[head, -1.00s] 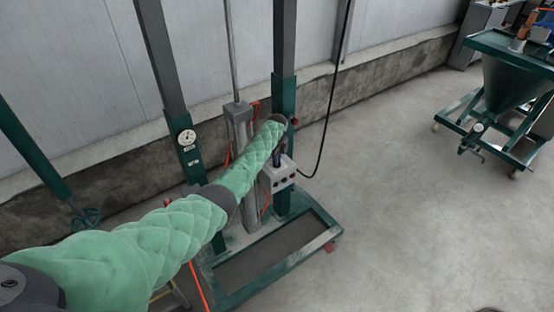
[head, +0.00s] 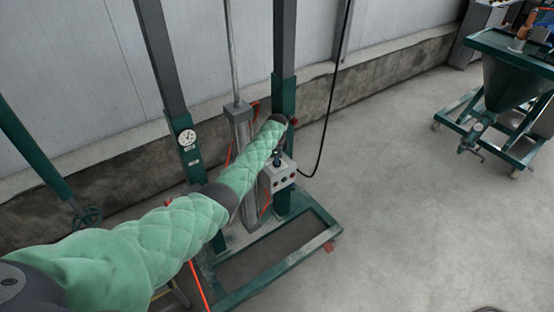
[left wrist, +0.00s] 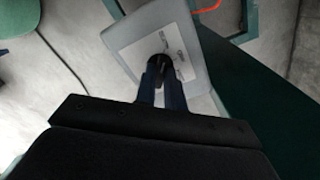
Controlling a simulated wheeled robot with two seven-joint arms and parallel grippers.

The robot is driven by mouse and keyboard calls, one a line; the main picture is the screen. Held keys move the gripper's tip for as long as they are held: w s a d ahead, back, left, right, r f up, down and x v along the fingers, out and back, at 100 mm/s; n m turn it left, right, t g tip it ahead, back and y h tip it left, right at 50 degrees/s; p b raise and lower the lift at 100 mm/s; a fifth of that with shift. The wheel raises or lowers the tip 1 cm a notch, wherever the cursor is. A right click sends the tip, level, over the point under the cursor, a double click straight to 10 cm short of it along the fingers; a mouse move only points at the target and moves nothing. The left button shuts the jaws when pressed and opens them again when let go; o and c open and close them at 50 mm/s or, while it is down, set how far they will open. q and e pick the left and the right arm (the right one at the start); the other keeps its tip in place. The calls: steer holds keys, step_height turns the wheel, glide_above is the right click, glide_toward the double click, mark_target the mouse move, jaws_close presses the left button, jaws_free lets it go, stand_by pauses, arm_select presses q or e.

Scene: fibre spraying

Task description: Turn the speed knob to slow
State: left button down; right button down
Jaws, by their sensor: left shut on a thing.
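My left gripper (head: 277,159) reaches down to the top of a grey control box (head: 283,176) on the green frame. In the left wrist view, its two dark fingers (left wrist: 161,78) are shut on the black speed knob (left wrist: 159,63), which stands on a white label plate (left wrist: 150,45) on the box's grey top face. The small print beside the knob is too blurred to read, and the fingers hide part of the knob, so I cannot tell its setting. My right gripper is not in view.
A black cable (head: 327,120) hangs to the right. A green hopper cart (head: 510,85) stands at the far right. The floor between is clear.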

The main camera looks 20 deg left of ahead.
arm_select(q)
steer(key=shift+w, duration=0.1)
steer(key=c, duration=1.5)
jaws_free()
steer(key=shift+c, duration=0.2)
steer(key=shift+o, duration=0.3)
steer(key=shift+r, duration=0.1)
